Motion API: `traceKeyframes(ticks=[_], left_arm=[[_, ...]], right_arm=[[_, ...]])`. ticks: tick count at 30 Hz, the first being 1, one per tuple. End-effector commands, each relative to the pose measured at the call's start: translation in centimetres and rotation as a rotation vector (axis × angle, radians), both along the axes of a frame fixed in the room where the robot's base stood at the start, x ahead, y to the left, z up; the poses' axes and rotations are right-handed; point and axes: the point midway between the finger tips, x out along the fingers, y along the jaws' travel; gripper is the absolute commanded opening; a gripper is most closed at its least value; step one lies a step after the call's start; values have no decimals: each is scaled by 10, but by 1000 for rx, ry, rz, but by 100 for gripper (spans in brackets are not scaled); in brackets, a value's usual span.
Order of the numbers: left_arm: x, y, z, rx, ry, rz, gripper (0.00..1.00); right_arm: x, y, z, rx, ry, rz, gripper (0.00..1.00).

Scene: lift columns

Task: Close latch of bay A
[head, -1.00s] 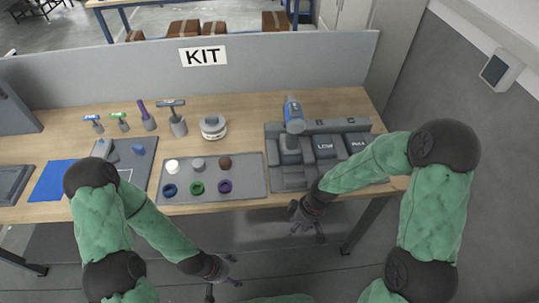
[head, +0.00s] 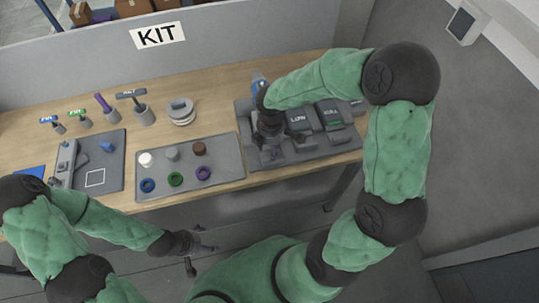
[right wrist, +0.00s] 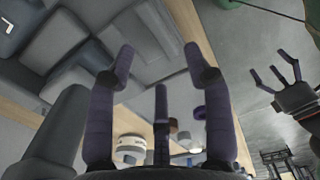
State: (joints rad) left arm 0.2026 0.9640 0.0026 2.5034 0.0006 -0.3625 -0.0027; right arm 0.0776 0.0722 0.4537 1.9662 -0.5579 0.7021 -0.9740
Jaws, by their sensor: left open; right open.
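The grey bay unit (head: 308,151) stands at the right end of the table. Its block marked LOW (head: 298,121) and another labelled block (head: 333,113) are visible. My right gripper (head: 270,150) is over the unit's left part, where bay A is, and hides most of it. The latch of bay A cannot be made out. In the right wrist view the right gripper (right wrist: 158,50) is open and empty, with grey blocks of the bay unit (right wrist: 90,65) beyond and left of its fingers. My left gripper (head: 203,247) is open and empty in front of the table.
A blue tool (head: 258,80) stands behind my right gripper, partly hidden. A grey tray (head: 155,172) with pucks and rings lies left of the bay unit. Hammers and a round grey-white item (head: 181,112) stand behind it. A grey partition (head: 80,68) closes the back.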

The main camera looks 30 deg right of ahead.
Motion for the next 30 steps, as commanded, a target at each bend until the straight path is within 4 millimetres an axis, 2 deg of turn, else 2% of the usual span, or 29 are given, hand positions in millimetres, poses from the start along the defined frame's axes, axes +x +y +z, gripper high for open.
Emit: traceKeyframes(ticks=[1, 3, 9, 15, 22, 23, 27, 28, 30], left_arm=[[0, 0, -4, 0, 0, 0, 83], [0, 0, -7, 0, 0, 0, 83], [0, 0, -13, 0, 0, 0, 83], [0, 0, -14, 0, -1, 0, 83], [0, 0, -14, 0, -1, 0, 83], [0, 0, -14, 0, -1, 0, 83], [0, 0, -14, 0, -1, 0, 83], [0, 0, -14, 0, -1, 0, 83], [0, 0, -14, 0, -1, 0, 83]], right_arm=[[0, 0, -12, -1, 2, 0, 52], [-1, 0, -24, 1, 3, 0, 52], [0, 0, -46, 1, 0, -1, 52], [0, 0, -54, 1, -1, -1, 52], [0, 0, -54, 1, -1, -1, 52], [0, 0, -54, 1, -1, -1, 46], [0, 0, -54, 1, -1, -1, 6], [0, 0, -54, 1, -1, -1, 0], [0, 0, -54, 1, -1, -1, 0]])
